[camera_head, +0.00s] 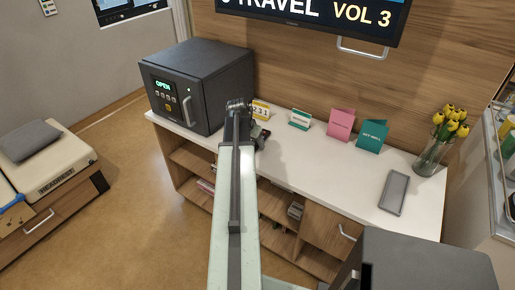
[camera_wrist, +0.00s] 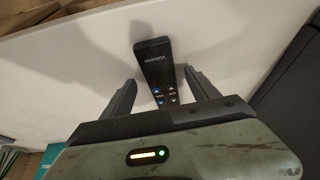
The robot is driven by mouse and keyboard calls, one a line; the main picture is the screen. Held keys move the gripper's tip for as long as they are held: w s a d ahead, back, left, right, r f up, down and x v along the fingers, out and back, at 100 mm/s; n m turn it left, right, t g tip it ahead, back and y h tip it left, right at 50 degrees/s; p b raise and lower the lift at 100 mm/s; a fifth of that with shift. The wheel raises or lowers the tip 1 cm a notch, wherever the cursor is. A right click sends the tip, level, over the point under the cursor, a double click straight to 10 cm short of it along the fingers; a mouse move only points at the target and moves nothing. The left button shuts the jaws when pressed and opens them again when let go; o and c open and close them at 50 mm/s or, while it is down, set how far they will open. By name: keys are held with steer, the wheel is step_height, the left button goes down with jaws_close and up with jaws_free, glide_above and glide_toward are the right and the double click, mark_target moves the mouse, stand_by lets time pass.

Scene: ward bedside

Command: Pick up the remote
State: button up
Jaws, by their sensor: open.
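The remote (camera_wrist: 157,66) is black with small buttons and lies on the white counter in the wrist view. My gripper (camera_wrist: 160,78) is open, with one dark finger on each side of the remote. The remote's near end lies between the fingers and its far end reaches past them. A gap shows on both sides, so the fingers look apart from it. In the head view my arm reaches over the counter to a spot right of the safe. There the remote cannot be told apart from the dark parts at the arm's end.
A dark safe (camera_head: 190,85) showing OPEN stands left on the counter (camera_head: 325,165). A flat grey object (camera_head: 394,192) and tulip vase (camera_head: 433,153) are right.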

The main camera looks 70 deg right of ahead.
steer(key=shift+d+f, duration=0.15)
steer(key=shift+f, duration=0.2)
jaws_close()
